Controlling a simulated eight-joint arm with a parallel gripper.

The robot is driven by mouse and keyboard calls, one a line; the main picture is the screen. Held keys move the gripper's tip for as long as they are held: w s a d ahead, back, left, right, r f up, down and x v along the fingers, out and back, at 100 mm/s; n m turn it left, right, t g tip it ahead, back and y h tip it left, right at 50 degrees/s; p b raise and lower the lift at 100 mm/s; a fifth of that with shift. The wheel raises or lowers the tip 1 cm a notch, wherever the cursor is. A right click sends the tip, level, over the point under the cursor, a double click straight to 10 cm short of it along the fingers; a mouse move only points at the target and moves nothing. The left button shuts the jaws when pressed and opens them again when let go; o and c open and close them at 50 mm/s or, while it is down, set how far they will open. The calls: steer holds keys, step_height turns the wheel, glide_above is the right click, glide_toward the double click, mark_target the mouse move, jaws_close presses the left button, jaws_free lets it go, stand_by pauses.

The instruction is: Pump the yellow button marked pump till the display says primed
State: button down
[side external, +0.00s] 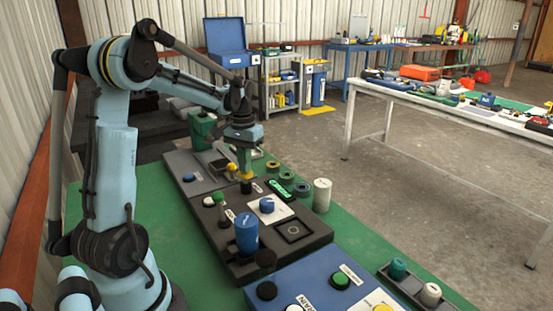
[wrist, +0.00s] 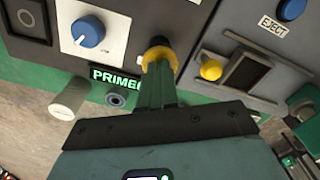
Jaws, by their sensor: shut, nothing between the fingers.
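The yellow button (side external: 246,174) sits on a black base on the dark console, directly under my gripper (side external: 244,168). In the wrist view the yellow button (wrist: 160,54) shows at the ends of my green gripper fingers (wrist: 156,68), which are shut with nothing between them. The fingertips appear to be against the button and partly cover it; how far it is pressed I cannot tell. The display (wrist: 115,76) beside it is lit green and reads PRIMED, with its last letter partly hidden by a finger. The lit display (side external: 279,190) also shows in the side view, too small to read.
A yellow ball knob (wrist: 211,70) stands close beside the fingers, with an EJECT button (wrist: 291,9) beyond it. A blue knob on a white plate (wrist: 88,31) and a pale cylinder (wrist: 69,98) are on the other side. A blue panel (side external: 278,292) lies nearer the camera.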

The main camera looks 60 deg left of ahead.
steer(key=shift+r, duration=3)
steer(key=shift+d, duration=0.1)
steer(key=s+d+f+m+t, duration=0.1)
steer(key=s+d+m+t, duration=0.1)
steer(key=d, duration=1)
steer(key=s+d+f+m+t, duration=0.1)
steer(key=d+m+t, duration=0.3)
steer(key=d, duration=0.8)
steer(key=shift+s+d+t, duration=0.35)
steer(key=shift+s+t, duration=0.25)
steer(key=shift+s, duration=0.2)
steer(key=shift+f, duration=0.1)
